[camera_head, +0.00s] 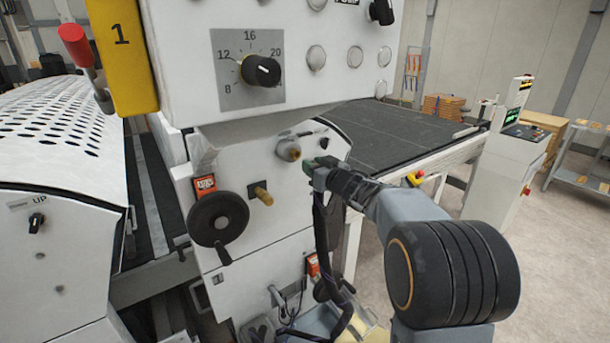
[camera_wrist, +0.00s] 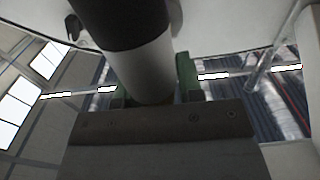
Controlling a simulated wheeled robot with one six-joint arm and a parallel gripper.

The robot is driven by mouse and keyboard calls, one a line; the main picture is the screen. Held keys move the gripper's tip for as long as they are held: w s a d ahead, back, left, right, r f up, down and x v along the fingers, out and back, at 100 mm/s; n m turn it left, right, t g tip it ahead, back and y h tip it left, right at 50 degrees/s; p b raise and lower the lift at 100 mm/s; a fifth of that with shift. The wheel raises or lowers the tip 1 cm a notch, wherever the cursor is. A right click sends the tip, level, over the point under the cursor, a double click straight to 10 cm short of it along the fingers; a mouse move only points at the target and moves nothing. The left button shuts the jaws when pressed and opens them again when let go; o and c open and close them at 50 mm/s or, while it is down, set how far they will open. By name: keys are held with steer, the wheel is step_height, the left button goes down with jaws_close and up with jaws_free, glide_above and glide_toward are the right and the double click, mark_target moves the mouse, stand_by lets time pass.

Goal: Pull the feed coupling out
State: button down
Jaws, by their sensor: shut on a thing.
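My gripper (camera_head: 308,165) is at the front of the white machine panel, just right of and below a grey fitting with a tan end (camera_head: 289,150). In the wrist view my gripper (camera_wrist: 152,88) has its green-padded jaws on both sides of a round pale grey part with a black section, which I take for the feed coupling (camera_wrist: 152,68). The jaws are shut on it. In the head view the gripper hides the held part, so I cannot tell whether it is seated in the panel. A dark hose (camera_head: 320,225) hangs below the gripper.
A black handwheel (camera_head: 218,218) and a brass stub (camera_head: 263,195) stick out left of the gripper. The control box with a dial (camera_head: 262,70) overhangs above. A dark conveyor (camera_head: 395,138) lies behind on the right. Open floor (camera_head: 560,230) is at the right.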

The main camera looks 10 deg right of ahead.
steer(key=shift+s+d, duration=0.1)
steer(key=shift+s, duration=0.1)
stand_by(0.5)
steer(key=shift+v, duration=1.4)
